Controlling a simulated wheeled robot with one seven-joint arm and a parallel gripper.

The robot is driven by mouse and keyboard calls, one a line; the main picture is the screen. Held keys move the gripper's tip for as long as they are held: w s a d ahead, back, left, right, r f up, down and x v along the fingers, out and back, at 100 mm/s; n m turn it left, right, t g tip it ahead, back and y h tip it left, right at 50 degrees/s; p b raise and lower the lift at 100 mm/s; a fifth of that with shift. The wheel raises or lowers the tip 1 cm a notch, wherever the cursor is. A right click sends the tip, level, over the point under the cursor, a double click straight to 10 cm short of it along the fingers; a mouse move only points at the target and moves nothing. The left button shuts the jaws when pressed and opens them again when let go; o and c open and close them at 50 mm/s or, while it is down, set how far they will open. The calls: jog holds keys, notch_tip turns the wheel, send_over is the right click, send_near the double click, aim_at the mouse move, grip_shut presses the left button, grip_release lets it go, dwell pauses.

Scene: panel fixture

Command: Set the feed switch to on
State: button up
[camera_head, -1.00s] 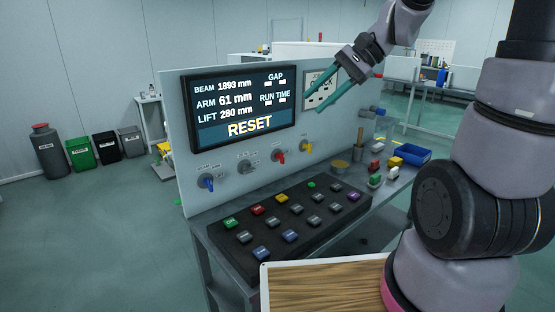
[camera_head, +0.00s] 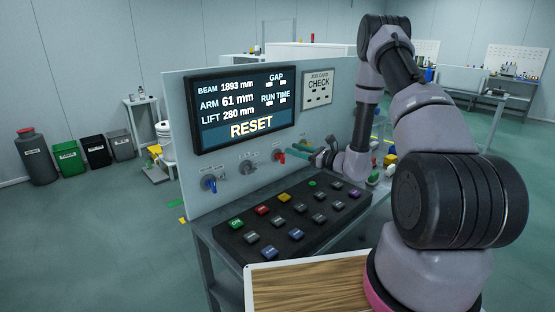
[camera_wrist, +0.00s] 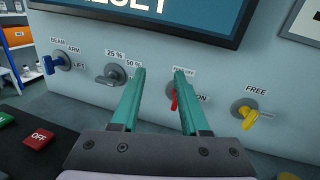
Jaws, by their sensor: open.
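The red-handled switch (camera_head: 281,157) is on the upright panel, below the display. In the wrist view its red handle (camera_wrist: 174,99) stands roughly upright, partly hidden by my right finger. An "ON" label is at its right; a label above it is too small to read surely. My gripper (camera_wrist: 160,74) is open, its teal fingers pointing at the panel. The right finger overlaps the switch in the picture and the left finger lies left of it. In the head view my gripper (camera_head: 296,152) is just right of the switch; contact cannot be told.
A blue selector (camera_head: 209,184) and a grey selector (camera_head: 247,168) are left of the red one. A yellow knob (camera_wrist: 249,118) is to its right. The display (camera_head: 243,108) reads "RESET". A button console (camera_head: 290,222) lies below the panel.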

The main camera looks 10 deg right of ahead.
aim_at(284, 158)
jog(key=d+f+m+h, duration=0.1)
jog(key=f, duration=0.1)
jog(key=d+f+m+t+h, duration=0.1)
jog(key=f, duration=0.2)
jog(key=w+f+m+t+h, duration=0.1)
jog(key=f, duration=0.1)
jog(key=shift+d+f, duration=0.35)
jog(key=shift+d, duration=0.05)
jog(key=x, duration=1)
jog(key=shift+w+a+r, duration=0.2)
jog(key=shift+w, duration=0.1)
grip_shut()
